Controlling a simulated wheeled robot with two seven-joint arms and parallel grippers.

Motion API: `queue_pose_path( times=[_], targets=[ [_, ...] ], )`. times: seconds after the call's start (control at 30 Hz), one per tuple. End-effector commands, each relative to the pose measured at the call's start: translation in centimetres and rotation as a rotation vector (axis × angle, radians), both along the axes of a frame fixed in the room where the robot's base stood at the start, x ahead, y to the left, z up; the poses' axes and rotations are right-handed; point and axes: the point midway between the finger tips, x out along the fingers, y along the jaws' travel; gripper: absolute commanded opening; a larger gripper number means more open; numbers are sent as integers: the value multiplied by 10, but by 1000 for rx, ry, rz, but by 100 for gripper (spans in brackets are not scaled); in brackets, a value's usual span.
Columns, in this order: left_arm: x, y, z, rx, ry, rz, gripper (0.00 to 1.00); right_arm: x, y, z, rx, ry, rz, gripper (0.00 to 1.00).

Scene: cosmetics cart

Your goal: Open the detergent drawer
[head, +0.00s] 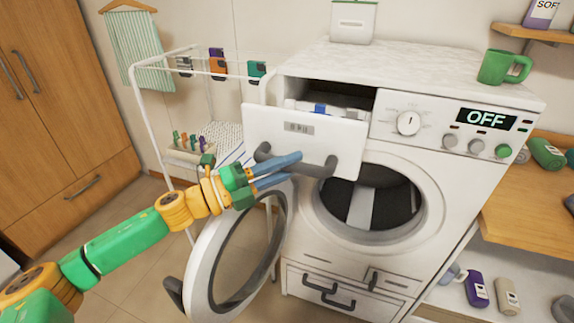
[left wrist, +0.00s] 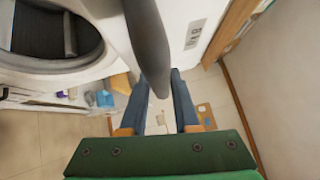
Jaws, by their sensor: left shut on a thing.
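The white detergent drawer (head: 262,128) at the top left of the washing machine (head: 455,190) is pulled out. A dark gap and its inner tray (head: 345,112), with a blue part, show behind its front. The drawer has a curved grey handle (head: 325,167), which shows as a dark bar in the left wrist view (left wrist: 148,40). My left gripper (head: 296,167) is shut on this handle, with its blue fingers on either side of the bar in the left wrist view (left wrist: 158,85). My right gripper is out of view.
The round washer door (head: 203,262) hangs open below my left gripper. A drying rack (head: 150,120) stands at left. A green mug (head: 503,67) sits on top of the machine. Wooden shelves with bottles (head: 476,291) are at right. The floor at left is clear.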

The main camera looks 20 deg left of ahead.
Motion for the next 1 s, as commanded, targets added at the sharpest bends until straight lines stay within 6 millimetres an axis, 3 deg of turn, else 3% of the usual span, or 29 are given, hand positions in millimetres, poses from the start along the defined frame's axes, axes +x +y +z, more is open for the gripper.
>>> queue_pose_path(
  times=[0.53,0.57,0.67,1.0],
  targets=[
    [-1,-1,1,-2,-1,-4,0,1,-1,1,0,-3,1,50],
    [-1,-1,1,-2,-1,-4,32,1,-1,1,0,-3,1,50],
    [-1,-1,1,-2,-2,-3,59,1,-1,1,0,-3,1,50],
    [-2,3,-2,-1,-1,0,59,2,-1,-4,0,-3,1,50]
  ],
)
